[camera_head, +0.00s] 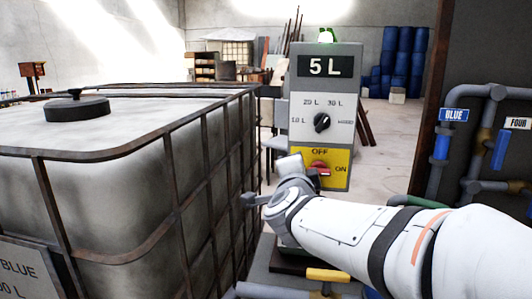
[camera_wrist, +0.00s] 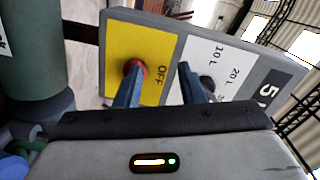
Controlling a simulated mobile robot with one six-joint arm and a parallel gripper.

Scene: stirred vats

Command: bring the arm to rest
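My gripper (camera_wrist: 158,72) is open and empty in the wrist view, its two blue fingers apart in front of the control box. One finger overlaps the red switch (camera_wrist: 136,70) in the picture; I cannot tell whether they touch. In the head view my white arm reaches from the lower right to the control box (camera_head: 326,80), and its end hides the panel's lower left. The red switch (camera_head: 318,168) sits on the yellow panel marked OFF and ON. Above it is a black dial (camera_head: 322,122), and the display (camera_head: 325,67) reads 5 L.
A caged white vat (camera_head: 130,150) with a black lid stands close on the left. Pipes (camera_head: 470,140) tagged BLUE and FOUR are at the right. Blue drums (camera_head: 405,60) and shelves (camera_head: 205,68) stand far back. Open floor lies behind the box.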

